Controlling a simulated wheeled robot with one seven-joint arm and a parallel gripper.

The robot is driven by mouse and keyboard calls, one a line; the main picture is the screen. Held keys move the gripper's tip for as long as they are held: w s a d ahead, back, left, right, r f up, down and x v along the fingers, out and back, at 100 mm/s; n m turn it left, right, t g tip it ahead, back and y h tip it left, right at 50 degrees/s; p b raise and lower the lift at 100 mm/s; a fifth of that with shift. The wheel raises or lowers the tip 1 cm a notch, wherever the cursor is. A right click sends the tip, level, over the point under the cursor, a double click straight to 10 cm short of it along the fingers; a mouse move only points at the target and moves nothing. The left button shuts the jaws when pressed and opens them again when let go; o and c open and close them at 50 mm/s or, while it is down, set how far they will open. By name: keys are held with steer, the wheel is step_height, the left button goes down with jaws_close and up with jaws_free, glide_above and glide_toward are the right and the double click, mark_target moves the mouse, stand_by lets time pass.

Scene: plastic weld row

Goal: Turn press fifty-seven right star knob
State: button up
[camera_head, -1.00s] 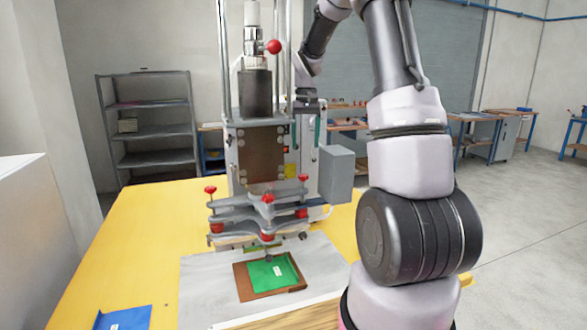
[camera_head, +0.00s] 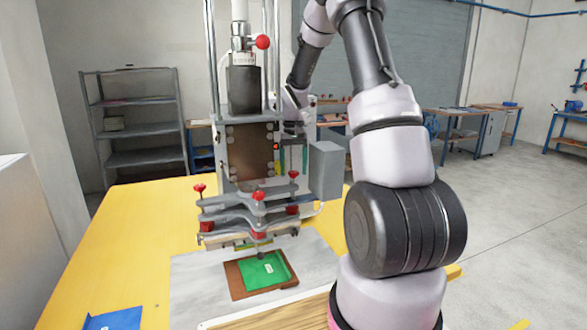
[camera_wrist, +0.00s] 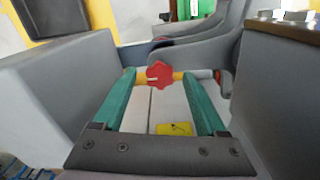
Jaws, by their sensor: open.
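The press (camera_head: 250,150) stands on the yellow table (camera_head: 140,215). In the wrist view a red star knob (camera_wrist: 160,73) shows at the press, between the two green fingertips of my gripper (camera_wrist: 158,74). The fingers are open, one on each side of the knob; I cannot tell whether either touches it. In the head view my gripper (camera_head: 293,157) is at the right side of the press, partly hidden.
A grey box (camera_head: 325,171) sticks out at the press's right side, close to my gripper. A green piece (camera_head: 262,271) lies on a brown plate below the press. A blue piece (camera_head: 113,320) lies at the table's front left. Grey shelving (camera_head: 135,125) stands behind.

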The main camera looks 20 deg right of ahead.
jaws_close()
steer(key=shift+n, duration=0.4)
steer(key=n, duration=0.3)
steer(key=shift+n, duration=0.3)
steer(key=n, duration=0.4)
steer(key=shift+n, duration=0.3)
steer(key=n, duration=0.4)
steer(key=shift+r+n, duration=0.1)
steer(key=shift+n, duration=2.5)
